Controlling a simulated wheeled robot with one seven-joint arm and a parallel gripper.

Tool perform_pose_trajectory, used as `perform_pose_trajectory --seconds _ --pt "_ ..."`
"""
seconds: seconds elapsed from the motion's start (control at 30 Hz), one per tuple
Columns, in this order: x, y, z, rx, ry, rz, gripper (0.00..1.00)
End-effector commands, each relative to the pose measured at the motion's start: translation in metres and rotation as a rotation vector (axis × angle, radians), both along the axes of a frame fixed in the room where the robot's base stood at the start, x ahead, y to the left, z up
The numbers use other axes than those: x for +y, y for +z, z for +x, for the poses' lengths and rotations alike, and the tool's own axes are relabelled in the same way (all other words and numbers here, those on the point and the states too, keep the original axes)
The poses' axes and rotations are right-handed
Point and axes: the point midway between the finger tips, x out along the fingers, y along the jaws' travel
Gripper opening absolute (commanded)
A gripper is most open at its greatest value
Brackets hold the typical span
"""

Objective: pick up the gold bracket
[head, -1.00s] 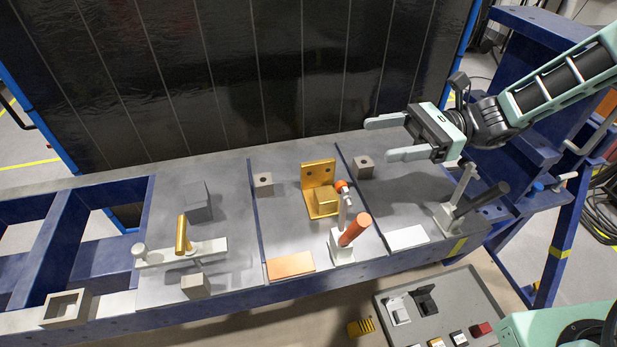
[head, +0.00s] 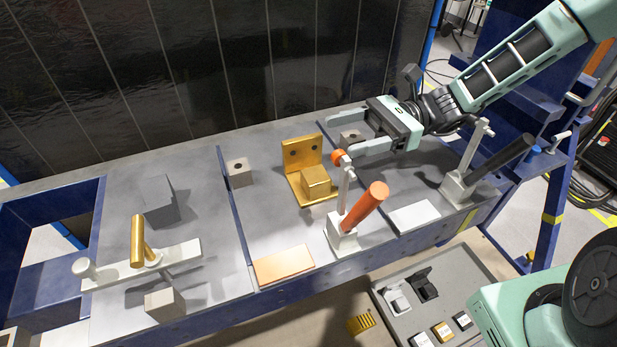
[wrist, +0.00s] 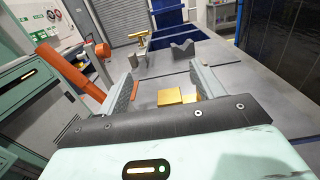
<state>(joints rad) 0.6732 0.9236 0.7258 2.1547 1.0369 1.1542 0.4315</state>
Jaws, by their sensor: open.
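The gold bracket (head: 303,154) stands on the middle grey plate of the jig in the head view. It has an upright back with two holes and a gold block on its base. My gripper (head: 340,137) is open and empty, just right of the bracket, with its fingers pointing left toward it. In the wrist view the bracket (wrist: 170,96) shows low between the open fingers, partly hidden by the gripper body. An orange-handled clamp (head: 366,205) stands in front of the bracket, its orange tip close to the bracket's right side.
Small grey blocks stand left (head: 239,172) and right (head: 350,137) of the bracket. A gold-handled clamp (head: 137,242) is at left and a black-handled clamp (head: 500,165) at right. A copper plate (head: 284,265) lies at the front edge. A dark panel (head: 250,60) rises behind.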

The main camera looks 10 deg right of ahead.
Motion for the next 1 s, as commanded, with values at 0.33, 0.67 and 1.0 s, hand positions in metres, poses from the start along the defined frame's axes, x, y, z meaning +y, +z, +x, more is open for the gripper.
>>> perform_pose_trajectory --seconds 0.33,0.67,1.0 --pt "0.001 -0.061 0.0 0.006 0.0 0.003 0.67" --pt "0.024 -0.074 -0.005 0.002 0.001 0.001 0.67" --pt "0.059 -0.072 -0.013 0.004 0.004 0.002 0.67"
